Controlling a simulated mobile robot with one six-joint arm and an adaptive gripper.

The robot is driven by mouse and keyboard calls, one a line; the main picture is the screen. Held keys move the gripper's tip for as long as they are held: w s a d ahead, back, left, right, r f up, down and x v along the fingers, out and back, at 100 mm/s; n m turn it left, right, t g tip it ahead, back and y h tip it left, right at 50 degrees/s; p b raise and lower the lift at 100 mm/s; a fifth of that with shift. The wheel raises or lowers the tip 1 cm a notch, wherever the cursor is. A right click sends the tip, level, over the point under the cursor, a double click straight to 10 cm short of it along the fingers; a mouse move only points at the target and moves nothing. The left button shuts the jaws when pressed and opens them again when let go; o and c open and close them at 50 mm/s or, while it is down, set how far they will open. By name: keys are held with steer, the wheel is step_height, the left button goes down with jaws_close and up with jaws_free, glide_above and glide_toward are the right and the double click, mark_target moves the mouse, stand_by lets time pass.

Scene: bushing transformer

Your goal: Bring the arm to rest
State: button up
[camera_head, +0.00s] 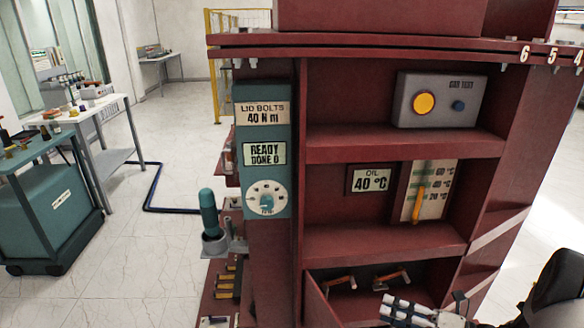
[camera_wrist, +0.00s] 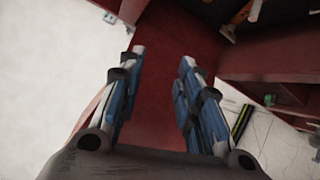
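My gripper (camera_wrist: 160,72) shows in the wrist view with its two blue-and-grey fingers spread apart and nothing between them. Behind the gap is a dark red panel (camera_wrist: 180,35). In the head view my gripper (camera_head: 408,310) shows at the bottom right, in front of the lowest bay of the red cabinet (camera_head: 385,148). Part of my dark arm (camera_head: 560,285) shows at the right edge. Whether the fingers touch the cabinet cannot be told.
The lowest bay holds orange-handled parts (camera_head: 390,278). A teal lid-bolt panel (camera_head: 262,150) and a teal tool in a holder (camera_head: 209,213) are on the cabinet's left side. A teal cart (camera_head: 55,205) and white table (camera_head: 95,108) stand left. Open floor (camera_head: 160,265) lies between.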

steer(key=s+a+r+n+g+h, duration=0.6)
steer(key=s+a+r+n+g, duration=0.5)
steer(key=n, duration=0.8)
steer(key=s+r+n+t+h, duration=0.7)
steer(key=s+n, duration=0.6)
steer(key=n, duration=0.6)
steer(key=shift+d+r+h, duration=0.2)
steer(key=shift+r+h, duration=0.55)
steer(key=shift+h, duration=0.15)
